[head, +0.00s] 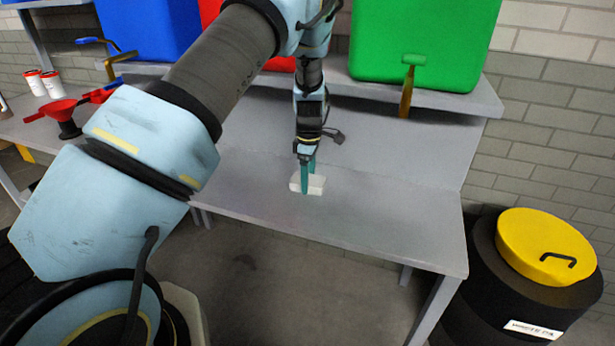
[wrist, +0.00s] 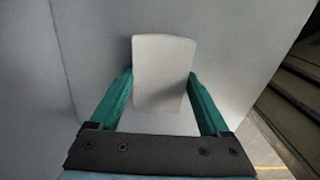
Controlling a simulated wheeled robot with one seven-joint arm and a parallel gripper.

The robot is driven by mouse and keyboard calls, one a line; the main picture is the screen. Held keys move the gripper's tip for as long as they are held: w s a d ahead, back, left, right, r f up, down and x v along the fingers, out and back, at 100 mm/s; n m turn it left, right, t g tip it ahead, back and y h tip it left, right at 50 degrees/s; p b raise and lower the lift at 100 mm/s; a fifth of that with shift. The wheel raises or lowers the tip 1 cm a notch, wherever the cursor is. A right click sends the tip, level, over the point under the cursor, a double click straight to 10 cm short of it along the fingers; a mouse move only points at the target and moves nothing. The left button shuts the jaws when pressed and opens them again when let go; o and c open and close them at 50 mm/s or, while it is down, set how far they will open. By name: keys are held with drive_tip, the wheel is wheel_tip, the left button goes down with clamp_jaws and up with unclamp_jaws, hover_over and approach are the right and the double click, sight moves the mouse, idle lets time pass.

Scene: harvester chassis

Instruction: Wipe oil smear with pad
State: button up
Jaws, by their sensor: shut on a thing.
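A white pad (head: 316,184) is at the grey bench top (head: 400,222), near its front edge. My gripper (head: 307,182) points down with its green fingers on either side of the pad and is shut on it. In the wrist view the pad (wrist: 162,75) sits between the two green fingertips of my gripper (wrist: 161,80). The pad is low over the bench; I cannot tell whether it touches the surface. No oil smear can be made out on the visible bench surface.
Blue (head: 150,28) and green (head: 425,40) bins stand on the raised back shelf, with a red one partly hidden by my arm. A black drum with a yellow lid (head: 545,245) stands right. The bench's right side is clear.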

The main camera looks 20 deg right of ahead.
sight(296, 210)
drive_tip(key=shift+w+d+r, duration=0.15)
drive_tip(key=shift+r, duration=0.15)
drive_tip(key=shift+s+a+f+p, duration=0.1)
drive_tip(key=shift+s+a+f, duration=0.05)
drive_tip(key=shift+s+a, duration=1.1)
drive_tip(key=shift+s+a+f+p, duration=0.15)
drive_tip(key=shift+s+a+f, duration=0.05)
drive_tip(key=shift+s+a, duration=1.1)
drive_tip(key=shift+s+a+f+p, duration=0.1)
drive_tip(key=shift+s+a+f, duration=0.05)
drive_tip(key=shift+s+a, duration=1.1)
drive_tip(key=shift+s+d, duration=0.15)
drive_tip(key=shift+d, duration=0.05)
drive_tip(key=shift+d+r+p, duration=0.1)
drive_tip(key=shift+r+p, duration=2.5)
drive_tip(key=shift+r, duration=0.45)
drive_tip(key=shift+r, duration=0.1)
wheel_tip(296, 210, up, 3)
drive_tip(key=p, duration=0.2)
drive_tip(key=shift+p, duration=0.4)
